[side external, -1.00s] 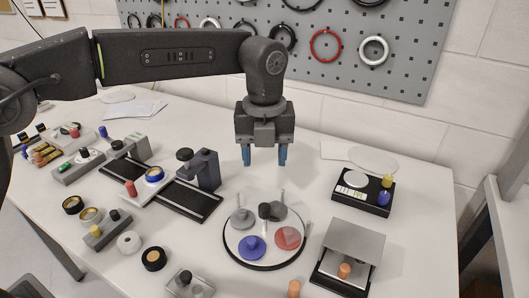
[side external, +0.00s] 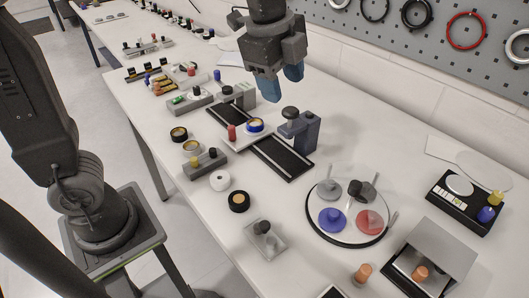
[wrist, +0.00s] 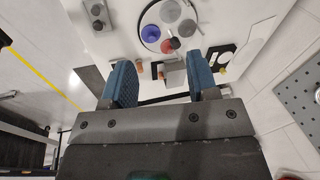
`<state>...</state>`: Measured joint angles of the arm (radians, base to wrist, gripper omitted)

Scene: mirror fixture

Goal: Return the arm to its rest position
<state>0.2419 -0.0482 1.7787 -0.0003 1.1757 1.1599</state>
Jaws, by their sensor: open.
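My gripper (side external: 280,84) is high over the back of the white table in the side view, above and behind the small grey press. Its two blue fingers point down. In the wrist view my gripper (wrist: 160,64) shows its fingers wide apart, with nothing held between them. The round tray (side external: 311,222) with blue, red and grey discs lies on the table, well apart from the gripper. It also shows beyond the fingers in the wrist view (wrist: 143,38).
The grey press (side external: 307,133) stands beside a black track (side external: 284,158). A black scale (side external: 451,207) and a grey hooded box (side external: 440,250) are at the right. A pegboard (side external: 420,45) with rings hangs on the wall. Several small parts crowd the table's left side.

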